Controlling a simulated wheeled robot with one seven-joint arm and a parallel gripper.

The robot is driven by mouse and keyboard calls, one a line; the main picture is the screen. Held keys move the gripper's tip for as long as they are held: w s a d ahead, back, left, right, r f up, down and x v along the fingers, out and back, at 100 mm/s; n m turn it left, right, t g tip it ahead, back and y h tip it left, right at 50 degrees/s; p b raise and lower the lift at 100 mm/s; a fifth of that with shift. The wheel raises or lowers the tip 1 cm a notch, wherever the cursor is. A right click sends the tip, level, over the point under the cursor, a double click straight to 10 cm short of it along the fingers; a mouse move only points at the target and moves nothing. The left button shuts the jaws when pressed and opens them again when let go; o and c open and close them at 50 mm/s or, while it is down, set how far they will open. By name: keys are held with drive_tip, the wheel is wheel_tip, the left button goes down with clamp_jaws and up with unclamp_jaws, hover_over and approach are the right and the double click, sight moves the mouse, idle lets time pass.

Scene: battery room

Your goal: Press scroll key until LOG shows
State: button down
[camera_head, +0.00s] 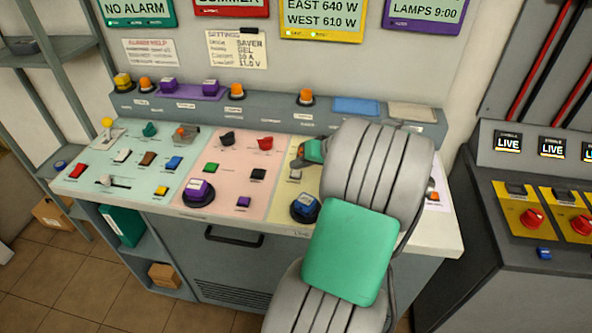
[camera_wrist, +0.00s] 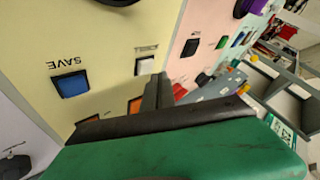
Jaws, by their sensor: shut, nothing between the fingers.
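The console's pale yellow panel (camera_head: 283,199) is partly hidden behind my arm. It also fills much of the wrist view (camera_wrist: 100,25). My gripper (camera_wrist: 156,92) is shut and empty, its dark fingers over this panel. A small white key (camera_wrist: 145,66) lies just beyond the fingers; its label is too blurred to read. A blue key marked SAVE (camera_wrist: 70,84) is to its left. I cannot tell whether the fingers touch anything. The yellow display (camera_head: 322,18) above reads EAST 640 W, WEST 610 W. No visible display reads LOG.
Orange keys (camera_wrist: 135,105) sit close to my fingers. A blue-topped round knob (camera_head: 305,207) stands low on the yellow panel. The pink panel (camera_head: 225,160) to the left carries several keys and knobs. A dark cabinet (camera_head: 545,190) with red knobs stands at right.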

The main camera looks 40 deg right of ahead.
sight(299, 175)
wheel_tip(299, 175, up, 5)
drive_tip(key=p, duration=0.4)
drive_tip(key=shift+r, duration=0.1)
idle(0.8)
drive_tip(key=w+a+r+n+g, duration=0.1)
drive_tip(key=a+n+g, duration=0.1)
drive_tip(key=a, duration=0.8)
drive_tip(key=w+a+r+n+g, duration=0.1)
drive_tip(key=a+r+n+g, duration=0.1)
drive_tip(key=a, duration=0.7)
drive_tip(key=s+a+n+g+h, duration=0.1)
drive_tip(key=s+a+n+h, duration=0.1)
drive_tip(key=s+a, duration=0.9)
drive_tip(key=shift+s+a+n, duration=0.25)
drive_tip(key=shift+a+n, duration=0.05)
drive_tip(key=shift+a, duration=0.25)
